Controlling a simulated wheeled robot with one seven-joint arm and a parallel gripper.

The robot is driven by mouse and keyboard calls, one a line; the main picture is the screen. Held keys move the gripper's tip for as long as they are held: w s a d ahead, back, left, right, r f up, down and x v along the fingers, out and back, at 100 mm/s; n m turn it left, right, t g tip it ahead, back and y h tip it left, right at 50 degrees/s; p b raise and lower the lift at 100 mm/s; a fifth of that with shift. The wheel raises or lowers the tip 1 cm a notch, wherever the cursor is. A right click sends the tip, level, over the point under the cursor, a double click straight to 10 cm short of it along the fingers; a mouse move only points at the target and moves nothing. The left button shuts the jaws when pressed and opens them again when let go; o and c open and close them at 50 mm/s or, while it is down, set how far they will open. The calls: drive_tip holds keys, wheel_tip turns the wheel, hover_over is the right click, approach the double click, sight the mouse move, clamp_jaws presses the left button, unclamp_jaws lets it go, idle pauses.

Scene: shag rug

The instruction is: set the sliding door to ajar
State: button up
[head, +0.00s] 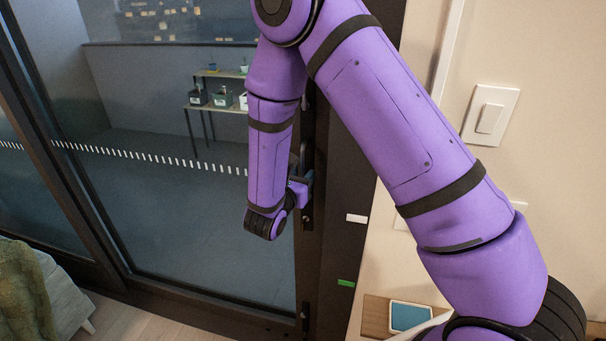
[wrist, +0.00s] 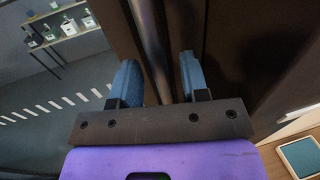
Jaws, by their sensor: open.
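The sliding door (head: 190,215) is a large glass panel in a dark frame, standing upright at the left and middle of the head view. Its right frame edge lies close against the dark jamb (head: 338,235), and I see no clear gap there. A vertical bar handle (wrist: 151,45) shows in the wrist view. My gripper (wrist: 160,82) is open, with one blue finger on each side of the bar. I cannot tell whether either finger touches it. In the head view my arm hides most of the handle and gripper.
A white marker (head: 357,218) and a green marker (head: 346,283) sit on the jamb. A light switch (head: 489,115) is on the right wall. A wooden tray with a blue pad (head: 408,317) lies below. Shelves (head: 216,106) stand behind the glass. A green throw (head: 24,292) covers furniture at lower left.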

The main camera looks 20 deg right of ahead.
drive_tip(key=shift+w+d, duration=0.35)
drive_tip(key=shift+w, duration=0.05)
clamp_jaws()
drive_tip(key=w+a, duration=0.5)
drive_tip(key=a, duration=0.3)
drive_tip(key=w+a, duration=0.6)
drive_tip(key=a, duration=0.2)
drive_tip(key=shift+a, duration=0.3)
unclamp_jaws()
